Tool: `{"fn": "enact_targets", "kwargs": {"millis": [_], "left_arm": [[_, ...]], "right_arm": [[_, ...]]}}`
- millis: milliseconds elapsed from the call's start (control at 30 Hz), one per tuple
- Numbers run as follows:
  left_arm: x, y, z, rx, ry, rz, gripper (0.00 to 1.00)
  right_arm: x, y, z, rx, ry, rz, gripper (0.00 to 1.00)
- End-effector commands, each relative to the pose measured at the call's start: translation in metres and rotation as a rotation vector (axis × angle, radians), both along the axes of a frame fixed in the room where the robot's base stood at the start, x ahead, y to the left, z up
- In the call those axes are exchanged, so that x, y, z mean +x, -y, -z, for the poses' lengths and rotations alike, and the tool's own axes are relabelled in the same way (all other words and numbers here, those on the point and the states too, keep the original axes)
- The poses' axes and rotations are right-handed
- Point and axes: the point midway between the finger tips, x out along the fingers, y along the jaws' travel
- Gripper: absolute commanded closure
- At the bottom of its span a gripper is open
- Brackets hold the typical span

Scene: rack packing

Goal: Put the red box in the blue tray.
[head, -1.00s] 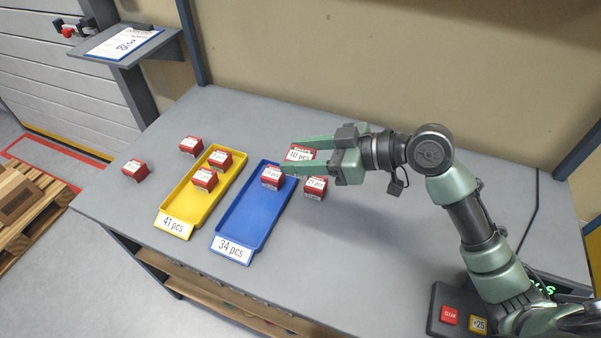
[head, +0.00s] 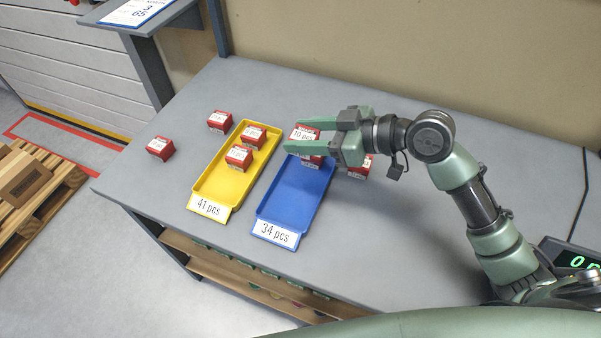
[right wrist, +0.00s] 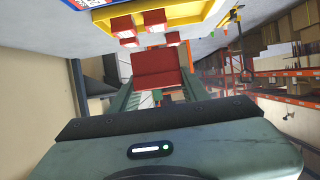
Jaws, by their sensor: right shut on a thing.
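My right gripper (head: 292,136) is shut on a red box (head: 304,134) labelled "10 pcs". The box sits between its fingers at the far end of the blue tray (head: 288,205); its height above the tray is hard to tell. In the right wrist view the held red box (right wrist: 157,70) shows between the fingers. The blue tray is labelled "34 pcs". Another red box (head: 313,161) is at the tray's far end, partly hidden by a finger. A third red box (head: 360,168) stands to the right of the tray, partly behind the gripper. My left gripper is out of view.
A yellow tray (head: 210,190) labelled "41 pcs" lies left of the blue one and holds two red boxes (head: 239,157). Two more red boxes (head: 160,148) stand on the grey table (head: 190,155) left of it. The blue tray's near part is empty.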

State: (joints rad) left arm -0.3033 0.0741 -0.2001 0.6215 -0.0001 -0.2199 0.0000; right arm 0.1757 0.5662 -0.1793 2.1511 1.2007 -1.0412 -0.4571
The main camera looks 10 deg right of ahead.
Motion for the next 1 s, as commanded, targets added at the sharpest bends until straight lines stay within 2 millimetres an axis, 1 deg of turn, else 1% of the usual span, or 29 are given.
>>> {"fn": "enact_targets", "kwargs": {"millis": [33, 100, 200, 300, 467, 600, 700, 800, 1000], "left_arm": [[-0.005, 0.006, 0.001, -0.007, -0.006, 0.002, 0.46], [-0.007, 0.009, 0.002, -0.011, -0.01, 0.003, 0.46], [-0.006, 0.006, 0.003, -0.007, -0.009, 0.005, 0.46], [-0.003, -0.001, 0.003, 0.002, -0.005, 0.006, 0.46], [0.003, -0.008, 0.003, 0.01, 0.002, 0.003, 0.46], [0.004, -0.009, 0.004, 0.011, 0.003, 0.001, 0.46], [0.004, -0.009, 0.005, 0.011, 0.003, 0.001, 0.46], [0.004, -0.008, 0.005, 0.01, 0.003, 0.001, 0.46], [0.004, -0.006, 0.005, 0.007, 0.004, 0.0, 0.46]], "right_arm": [[-0.001, 0.0, 0.016, 0.004, -0.007, 0.002, 0.98], [-0.001, 0.0, 0.034, 0.004, -0.007, 0.002, 0.98], [0.0, 0.0, 0.056, 0.004, -0.006, 0.002, 0.98], [0.0, 0.0, 0.071, 0.003, -0.003, 0.002, 0.98], [0.001, 0.0, 0.083, 0.001, 0.0, 0.001, 0.98], [0.0, 0.0, 0.105, 0.003, -0.004, 0.002, 0.98], [0.0, 0.0, 0.117, 0.003, -0.001, 0.002, 0.98], [0.0, 0.0, 0.123, 0.001, 0.001, 0.001, 0.98], [0.0, 0.0, 0.123, 0.001, 0.002, 0.001, 0.98]]}}
